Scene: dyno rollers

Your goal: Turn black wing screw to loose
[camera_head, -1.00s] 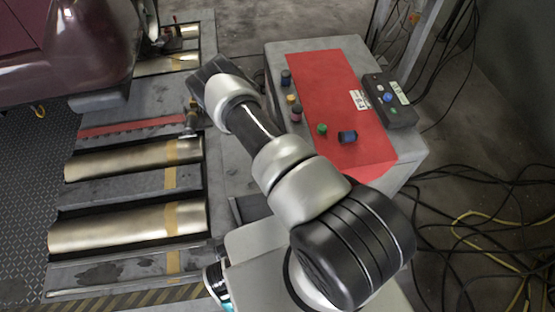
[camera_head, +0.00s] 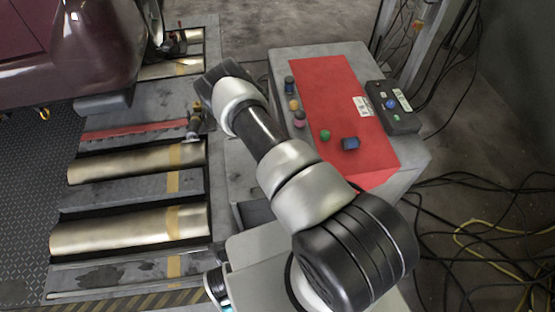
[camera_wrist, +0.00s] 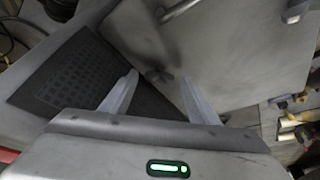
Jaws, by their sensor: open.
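The black wing screw (camera_wrist: 160,76) shows as a small dark shape on a grey metal panel (camera_wrist: 228,60) in the wrist view, a little blurred. My gripper (camera_wrist: 160,92) is open and empty. Its two pale fingers point at the panel, one on each side of the wing screw in the picture. I cannot tell how far the fingertips are from the panel. In the head view I cannot make out the wing screw, and my arm hides the area around my gripper.
A dark mesh grille (camera_wrist: 85,75) lies left of the panel, and a metal handle (camera_wrist: 295,11) sits at its upper right. In the head view, a grey console with a red top (camera_head: 335,95) stands right of my arm. Rollers (camera_head: 130,230) lie at left, with cables (camera_head: 480,235) on the floor at right.

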